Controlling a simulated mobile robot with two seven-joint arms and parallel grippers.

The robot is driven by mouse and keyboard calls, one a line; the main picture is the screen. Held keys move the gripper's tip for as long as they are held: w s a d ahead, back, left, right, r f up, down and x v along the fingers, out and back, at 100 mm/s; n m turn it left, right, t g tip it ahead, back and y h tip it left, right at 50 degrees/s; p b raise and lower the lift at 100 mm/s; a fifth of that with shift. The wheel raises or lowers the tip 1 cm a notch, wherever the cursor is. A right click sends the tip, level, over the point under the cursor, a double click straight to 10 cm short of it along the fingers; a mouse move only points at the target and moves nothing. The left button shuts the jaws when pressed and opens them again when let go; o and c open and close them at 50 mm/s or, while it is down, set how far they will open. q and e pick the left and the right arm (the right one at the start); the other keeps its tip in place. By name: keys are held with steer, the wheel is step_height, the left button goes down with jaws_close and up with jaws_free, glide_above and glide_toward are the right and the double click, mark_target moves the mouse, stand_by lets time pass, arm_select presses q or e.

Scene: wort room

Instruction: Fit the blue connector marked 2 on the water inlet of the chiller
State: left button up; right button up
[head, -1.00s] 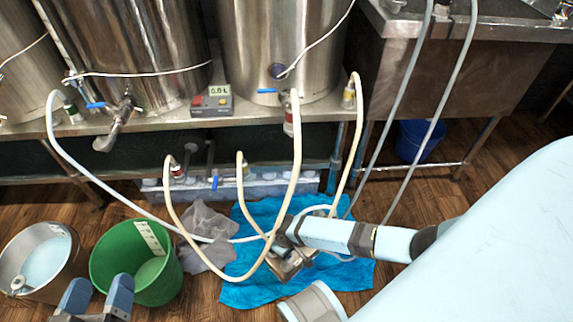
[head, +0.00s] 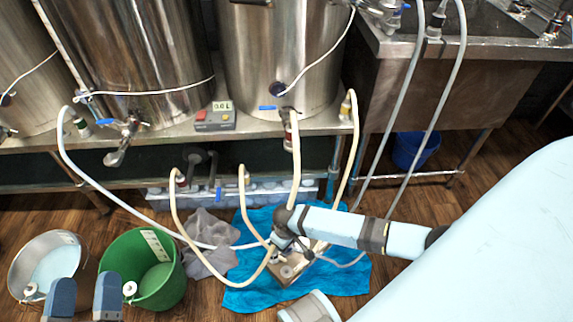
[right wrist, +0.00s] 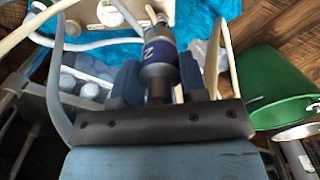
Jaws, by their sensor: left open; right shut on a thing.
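The blue-banded connector (right wrist: 158,62), marked 2, is a metal fitting held between the fingers of my right gripper (right wrist: 158,85), which is shut on it. In the head view my right gripper (head: 284,238) is over the blue mat, and the connector is too small to tell there. The chiller (head: 290,268) is a small metal block with fittings on the mat, just below the right gripper and partly covered by hoses. Part of it shows at the top of the right wrist view (right wrist: 95,12). Whether the connector touches an inlet cannot be told. My left gripper (head: 84,297) is open and empty.
The blue mat (head: 245,298) lies on the wood floor. A green bucket (head: 150,290), a steel pot (head: 45,262) and a grey cloth (head: 207,240) are to its left. Several pale hoses (head: 180,220) loop down from the bench (head: 160,137) beside the chiller.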

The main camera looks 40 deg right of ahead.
steer(key=shift+r+p, duration=2.3)
steer(key=shift+p, duration=0.55)
arm_select(q)
step_height(320, 180, up, 6)
steer(key=shift+f, duration=0.2)
